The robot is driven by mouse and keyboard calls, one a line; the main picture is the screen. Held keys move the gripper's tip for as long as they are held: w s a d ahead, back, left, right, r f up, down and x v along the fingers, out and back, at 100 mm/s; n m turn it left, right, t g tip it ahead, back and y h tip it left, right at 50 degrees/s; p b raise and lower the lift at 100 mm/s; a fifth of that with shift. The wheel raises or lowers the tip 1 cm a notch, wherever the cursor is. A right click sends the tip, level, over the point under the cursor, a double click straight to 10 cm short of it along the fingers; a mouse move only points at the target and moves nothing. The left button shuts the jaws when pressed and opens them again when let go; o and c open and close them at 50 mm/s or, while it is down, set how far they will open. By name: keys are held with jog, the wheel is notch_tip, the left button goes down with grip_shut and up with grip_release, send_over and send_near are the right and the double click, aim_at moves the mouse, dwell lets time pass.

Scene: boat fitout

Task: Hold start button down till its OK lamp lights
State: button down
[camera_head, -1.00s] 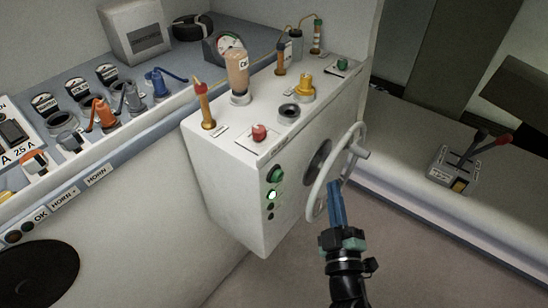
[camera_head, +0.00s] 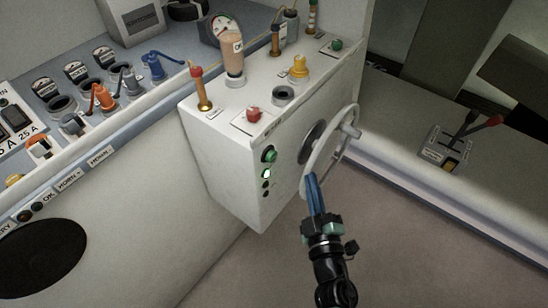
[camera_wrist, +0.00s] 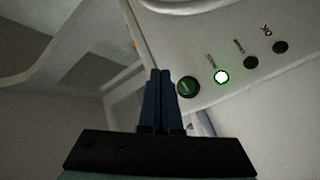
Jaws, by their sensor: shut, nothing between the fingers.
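A green round button (camera_head: 269,155) is on the front face of the white console; it also shows in the wrist view (camera_wrist: 187,87). A lit white-green lamp (camera_wrist: 221,77) is beside it, then a dark lamp (camera_wrist: 251,62). The lamp by the "OK" label (camera_wrist: 280,47) is dark. My gripper (camera_head: 311,179) is shut and empty, in front of the console by the wheel. In the wrist view its blue fingertips (camera_wrist: 160,73) appear just left of the green button. I see no pressing; the exact gap cannot be told.
A white handwheel (camera_head: 331,151) projects from the console close to my fingers. The console top (camera_head: 222,101) carries a red button (camera_head: 254,114), a yellow knob (camera_head: 299,67) and several fittings. A lever unit (camera_head: 445,145) is at right. Floor in front is clear.

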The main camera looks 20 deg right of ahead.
aim_at(272, 156)
jog(key=w+a+b, duration=0.3)
jog(key=w+a, duration=0.1)
jog(key=w, duration=0.1)
jog(key=shift+w+a, duration=0.2)
jog(key=shift+w, duration=0.1)
dwell(1.9)
jog(key=shift+w+a, duration=0.25)
jog(key=shift+w, duration=0.1)
jog(key=shift+w+a+b, duration=0.35)
jog(key=shift+w+b, duration=0.05)
dwell(1.6)
jog(key=shift+s, duration=0.1)
jog(key=shift+s+d+p, duration=0.55)
jog(key=shift+s+p, duration=0.05)
jog(key=shift+s, duration=0.05)
